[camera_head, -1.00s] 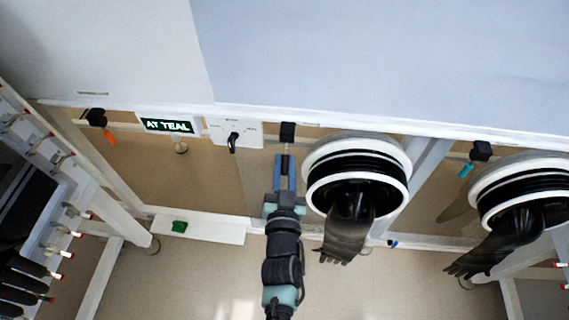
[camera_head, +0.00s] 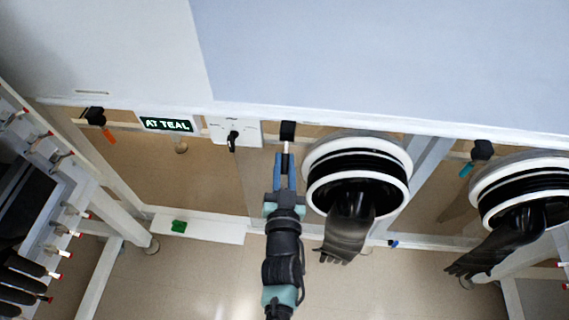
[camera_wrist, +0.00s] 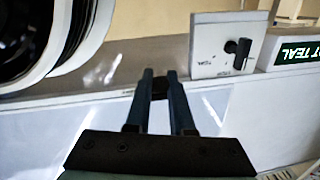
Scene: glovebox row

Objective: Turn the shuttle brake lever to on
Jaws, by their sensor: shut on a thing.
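The lever I take for the shuttle brake lever hangs from a black mount (camera_head: 288,131) on the white front edge, left of the near glove port. It has a pale stem (camera_head: 286,147) and a dark grip. My gripper (camera_head: 285,158) points up the picture, its two blue fingers shut on the dark grip. In the wrist view, my gripper (camera_wrist: 159,80) has a dark piece between its fingertips; the fingers hide most of it. I cannot read an on or off marking for this lever.
A white plate with a black selector knob (camera_head: 232,140) and a lit "AT TEAL" sign (camera_head: 167,125) are to the left. A glove port (camera_head: 358,160) with a hanging black glove is close on the right. An orange-handled lever (camera_head: 108,136) and a teal-handled one (camera_head: 466,170) hang farther off.

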